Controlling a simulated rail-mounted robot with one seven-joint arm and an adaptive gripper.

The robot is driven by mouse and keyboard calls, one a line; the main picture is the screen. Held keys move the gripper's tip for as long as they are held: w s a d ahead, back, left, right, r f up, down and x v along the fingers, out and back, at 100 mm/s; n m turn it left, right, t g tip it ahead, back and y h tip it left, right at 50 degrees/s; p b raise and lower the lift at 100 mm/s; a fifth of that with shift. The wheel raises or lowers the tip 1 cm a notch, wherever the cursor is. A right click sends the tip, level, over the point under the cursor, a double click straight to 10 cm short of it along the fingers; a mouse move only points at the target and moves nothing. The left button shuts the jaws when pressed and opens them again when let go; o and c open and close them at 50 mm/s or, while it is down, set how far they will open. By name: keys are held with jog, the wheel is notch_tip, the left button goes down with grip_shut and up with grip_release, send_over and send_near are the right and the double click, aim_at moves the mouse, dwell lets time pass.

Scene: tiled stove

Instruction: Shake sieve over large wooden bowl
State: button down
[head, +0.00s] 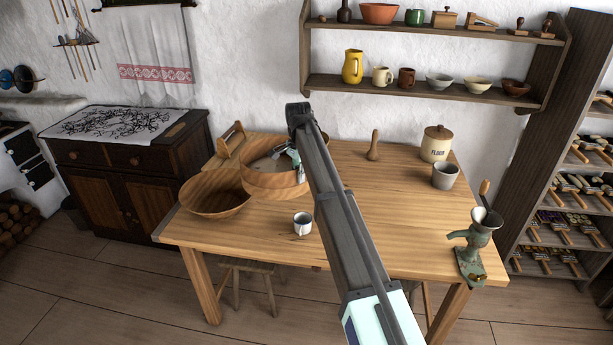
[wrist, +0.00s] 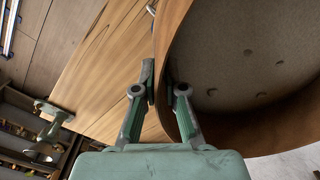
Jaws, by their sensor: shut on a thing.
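The sieve (head: 274,182) is a round wooden hoop with a grey mesh bottom. The large wooden bowl (head: 212,205) stands on the table's left end. My gripper (head: 296,165) is shut on the right side of the sieve's hoop. In the wrist view my gripper (wrist: 164,88) has one finger on each side of the hoop wall, and the sieve (wrist: 250,60) fills the right side with a few small lumps on its mesh. In the head view the sieve overlaps the bowl's right rim. How high it is above the table is hard to tell.
The wooden table (head: 390,215) is mostly clear to the right. A small metal cup (head: 303,225) stands in front of the sieve. A wooden box with a handle (head: 231,140) is behind the bowl. A flour jar (head: 436,143), grey pot (head: 445,177) and grinder (head: 475,245) stand right.

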jog(key=w+a+p, duration=0.1)
jog(key=a, duration=1.2)
jog(key=w+a, duration=0.2)
jog(key=a, duration=1.2)
jog(key=shift+w+p, duration=0.3)
jog(key=shift+p, duration=0.1)
dwell(0.9)
jog(key=shift+f, duration=0.1)
jog(key=shift+s+a+f+b, duration=0.15)
jog(key=shift+f+b, duration=0.3)
jog(key=shift+f, duration=1)
jog(key=shift+s+d+f+b, duration=0.1)
jog(key=shift+f+b, duration=0.35)
jog(key=shift+f, duration=0.95)
